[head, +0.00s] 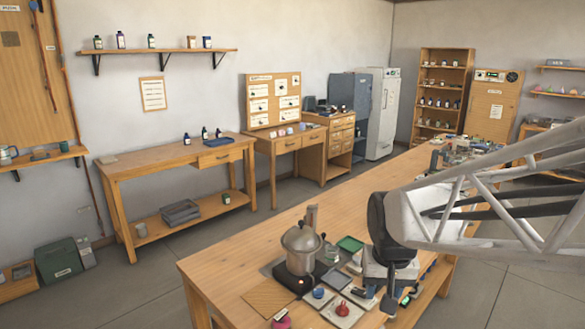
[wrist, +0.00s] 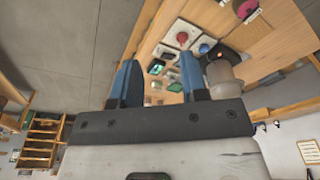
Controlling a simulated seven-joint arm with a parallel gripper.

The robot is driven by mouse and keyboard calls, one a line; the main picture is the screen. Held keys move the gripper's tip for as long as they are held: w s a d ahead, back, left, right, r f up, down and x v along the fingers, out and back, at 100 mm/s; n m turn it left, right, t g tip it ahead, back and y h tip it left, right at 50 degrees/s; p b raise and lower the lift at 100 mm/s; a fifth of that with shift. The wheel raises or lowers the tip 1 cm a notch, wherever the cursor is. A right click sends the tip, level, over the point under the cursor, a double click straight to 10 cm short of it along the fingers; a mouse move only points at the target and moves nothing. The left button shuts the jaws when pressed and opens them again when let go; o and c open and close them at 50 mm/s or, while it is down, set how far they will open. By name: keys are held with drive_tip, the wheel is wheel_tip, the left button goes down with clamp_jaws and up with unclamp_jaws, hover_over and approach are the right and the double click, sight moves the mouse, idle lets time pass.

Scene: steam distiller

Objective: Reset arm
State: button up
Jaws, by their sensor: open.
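My gripper (wrist: 156,82) shows in the wrist view with its two blue fingers spread apart and nothing between them. In the head view my white lattice arm reaches in from the right, and its dark end hangs over the right edge of the long wooden bench (head: 230,265). The fingers cannot be made out clearly there. The metal pot of the distiller (head: 301,245) stands on a dark heater base (head: 300,277) on the bench, left of my arm. The pot also shows in the wrist view (wrist: 222,78), right of the fingers.
More clutter (head: 460,150) covers the bench's far end. Bare bench lies between. A side table (head: 180,160) stands along the wall.

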drive_tip(key=s+r+n+t, duration=0.1)
drive_tip(key=s+r, duration=0.1)
drive_tip(key=s, duration=1.3)
drive_tip(key=shift+d+r, duration=0.3)
drive_tip(key=shift+d, duration=0.05)
idle(0.3)
